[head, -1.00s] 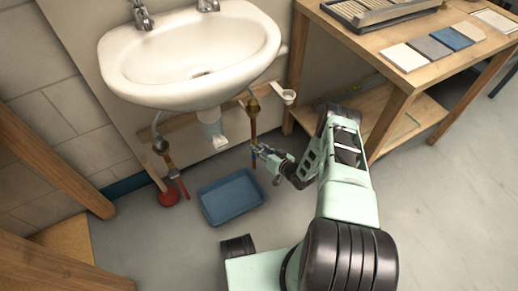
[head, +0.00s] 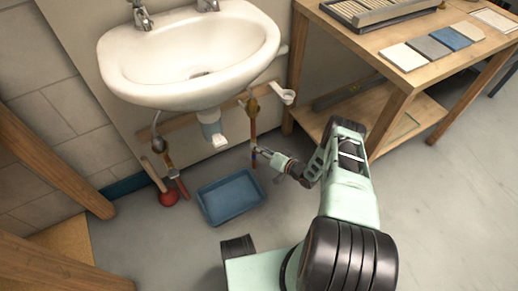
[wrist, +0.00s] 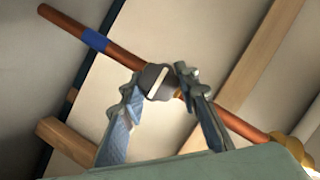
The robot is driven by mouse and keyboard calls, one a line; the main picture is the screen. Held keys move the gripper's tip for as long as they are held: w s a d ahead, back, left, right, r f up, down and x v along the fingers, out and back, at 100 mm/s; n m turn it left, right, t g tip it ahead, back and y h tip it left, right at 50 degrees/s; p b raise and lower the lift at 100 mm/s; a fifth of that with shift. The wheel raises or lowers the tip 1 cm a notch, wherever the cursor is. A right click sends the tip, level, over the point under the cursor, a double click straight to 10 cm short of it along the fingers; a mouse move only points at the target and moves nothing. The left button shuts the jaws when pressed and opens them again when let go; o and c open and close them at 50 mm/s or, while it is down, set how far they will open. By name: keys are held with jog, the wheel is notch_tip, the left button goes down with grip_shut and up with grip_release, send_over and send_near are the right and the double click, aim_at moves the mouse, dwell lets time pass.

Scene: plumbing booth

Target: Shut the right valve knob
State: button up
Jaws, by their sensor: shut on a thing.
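The right valve knob (wrist: 158,83) is a small dark grey knob with a pale bar across its face, on the right copper pipe (wrist: 233,124). The pipe also shows below the sink in the head view (head: 253,130), with a blue band near its lower end. My gripper (wrist: 159,92) is shut on the knob, one finger on each side, and the pale bar lies slanted between them. In the head view my gripper (head: 260,151) reaches the pipe from the right and largely hides the knob.
A white sink (head: 190,60) hangs above. A blue tray (head: 230,197) lies on the floor below my gripper. A left pipe (head: 177,177) and a red plunger (head: 168,198) stand to the left. A wooden workbench (head: 400,80) stands at right; floor beyond my arm is clear.

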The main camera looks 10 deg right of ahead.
jog(key=shift+w, duration=0.1)
jog(key=o, duration=1.2)
jog(key=shift+c, duration=0.2)
jog(key=v, duration=1.2)
jog(key=shift+d, duration=0.1)
